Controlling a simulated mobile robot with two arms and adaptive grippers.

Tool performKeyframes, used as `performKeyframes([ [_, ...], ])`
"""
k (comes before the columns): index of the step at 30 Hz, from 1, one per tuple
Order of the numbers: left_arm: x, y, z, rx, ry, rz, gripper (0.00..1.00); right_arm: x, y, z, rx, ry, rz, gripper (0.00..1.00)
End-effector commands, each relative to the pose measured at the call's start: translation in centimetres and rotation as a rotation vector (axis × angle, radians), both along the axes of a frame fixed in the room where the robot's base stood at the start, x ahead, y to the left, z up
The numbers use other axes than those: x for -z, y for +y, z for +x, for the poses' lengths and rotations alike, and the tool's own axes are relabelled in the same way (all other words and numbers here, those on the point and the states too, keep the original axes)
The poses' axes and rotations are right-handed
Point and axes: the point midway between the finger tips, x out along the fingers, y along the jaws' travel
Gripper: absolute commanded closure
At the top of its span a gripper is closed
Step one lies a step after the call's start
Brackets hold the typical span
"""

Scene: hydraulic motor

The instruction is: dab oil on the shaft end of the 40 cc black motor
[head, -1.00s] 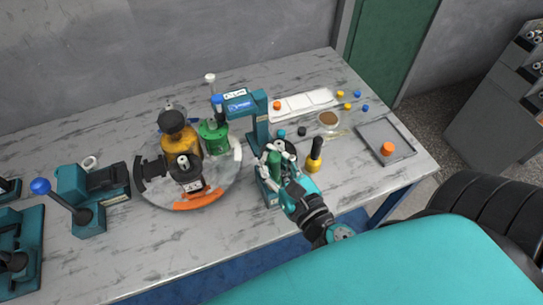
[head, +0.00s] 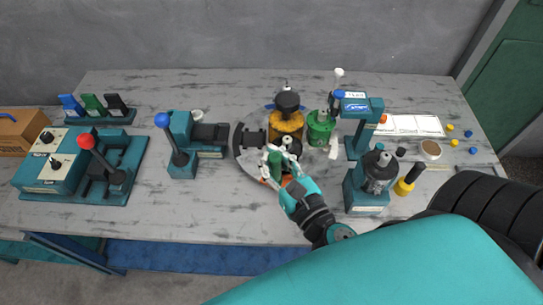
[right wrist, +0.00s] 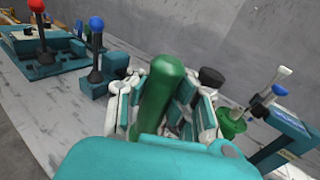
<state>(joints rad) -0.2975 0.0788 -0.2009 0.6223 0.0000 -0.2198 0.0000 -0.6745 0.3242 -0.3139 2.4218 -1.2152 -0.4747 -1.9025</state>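My right gripper (head: 278,160) is closed around a green cylinder (right wrist: 160,95), which stands between its fingers in the right wrist view. In the head view the gripper is over the front of a round turntable (head: 246,168). The black motor (head: 287,143) is on this turntable, just behind the gripper, and the fingers and green cylinder partly hide it. I cannot tell whether the green cylinder touches its shaft end. A yellow motor with a black top (head: 287,122) stands behind it, and a green motor (head: 320,127) to the right. My left gripper is not in view.
A teal stand (head: 364,200) holding a dark cylinder and a yellow bottle (head: 404,186) are to the right. A blue-knobbed lever station (head: 182,160) is left of the turntable. A red-knobbed lever station (head: 105,170) is farther left. The front table strip is mostly clear.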

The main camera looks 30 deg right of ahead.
Motion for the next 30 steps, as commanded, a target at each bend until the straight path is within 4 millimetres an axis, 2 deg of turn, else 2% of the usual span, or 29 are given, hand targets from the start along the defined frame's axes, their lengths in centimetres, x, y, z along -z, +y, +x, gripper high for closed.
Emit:
performKeyframes([
  [11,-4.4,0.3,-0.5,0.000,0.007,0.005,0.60,-3.1,-3.7,3.7,0.173,-0.011,-0.018,1.00],
  [21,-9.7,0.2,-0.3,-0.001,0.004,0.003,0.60,-6.9,-8.4,8.0,0.407,-0.009,-0.006,1.00],
  [25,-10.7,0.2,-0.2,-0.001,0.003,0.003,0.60,-7.6,-9.6,9.0,0.470,-0.004,0.003,1.00],
  [30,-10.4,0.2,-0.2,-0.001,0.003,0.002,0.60,-7.2,-10.1,9.4,0.496,0.000,0.005,1.00],
])
